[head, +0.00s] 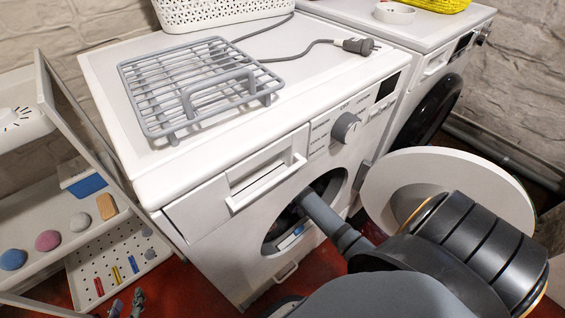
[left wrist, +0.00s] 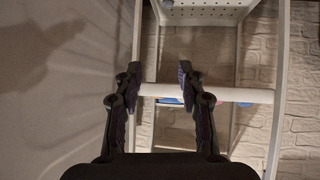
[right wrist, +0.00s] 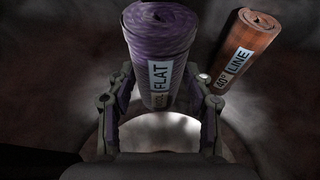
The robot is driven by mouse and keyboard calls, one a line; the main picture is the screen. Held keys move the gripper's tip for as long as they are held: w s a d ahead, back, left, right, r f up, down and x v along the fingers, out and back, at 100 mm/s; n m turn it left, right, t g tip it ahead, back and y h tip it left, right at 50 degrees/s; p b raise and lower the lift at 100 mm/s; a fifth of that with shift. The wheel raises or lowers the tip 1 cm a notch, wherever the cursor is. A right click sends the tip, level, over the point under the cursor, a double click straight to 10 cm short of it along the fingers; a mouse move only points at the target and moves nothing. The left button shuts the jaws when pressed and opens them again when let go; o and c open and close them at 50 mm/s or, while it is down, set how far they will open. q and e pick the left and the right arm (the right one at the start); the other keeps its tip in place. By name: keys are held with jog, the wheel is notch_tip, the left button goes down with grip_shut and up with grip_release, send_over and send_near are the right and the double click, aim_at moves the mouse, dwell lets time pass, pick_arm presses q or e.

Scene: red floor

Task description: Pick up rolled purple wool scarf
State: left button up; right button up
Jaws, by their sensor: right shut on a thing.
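The rolled purple wool scarf (right wrist: 158,38) shows in the right wrist view, with a white label reading "FLAT". My right gripper (right wrist: 160,86) is shut on it, one finger at each side of the roll. In the head view my right arm reaches into the front opening of the washing machine (head: 210,215), so gripper and scarf are hidden there. My left gripper (left wrist: 158,80) is open and empty in the left wrist view. Its fingers also show at the lower left of the head view (head: 126,303), over the shelf rack.
An orange-brown roll (right wrist: 245,45) labelled "40° LINE" lies right of the scarf. The round washer door (head: 500,190) hangs open beside my right arm. A wire rack (head: 195,85) and a cable plug (head: 357,46) lie on the washer. A shelf rack (head: 110,250) stands left.

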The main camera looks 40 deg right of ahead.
pick_arm(q)
jog(key=s+f+g+p, duration=0.2)
jog(key=s+f+g, duration=0.45)
jog(key=s, duration=0.35)
pick_arm(e)
jog(key=s+r, duration=0.2)
jog(key=shift+d+r, duration=0.4)
jog(key=s+d+r+p, duration=0.1)
jog(key=s, duration=0.1)
jog(key=s+r+p, duration=0.1)
jog(key=s, duration=0.2)
jog(key=s+d+r+p, duration=0.1)
jog(key=s+p, duration=0.1)
jog(key=shift+s+d+r, duration=0.2)
jog(key=shift+s+d, duration=0.05)
jog(key=shift+d, duration=0.05)
jog(key=shift+s+d, duration=0.1)
jog(key=shift+s, duration=0.2)
pick_arm(q)
jog(key=shift+g+y, duration=0.3)
jog(key=shift+g, duration=0.65)
jog(key=v, duration=0.4)
jog(key=shift+s+a+r, duration=0.2)
jog(key=shift+s+a, duration=0.05)
jog(key=shift+a, duration=0.15)
pick_arm(e)
jog(key=shift+s, duration=0.1)
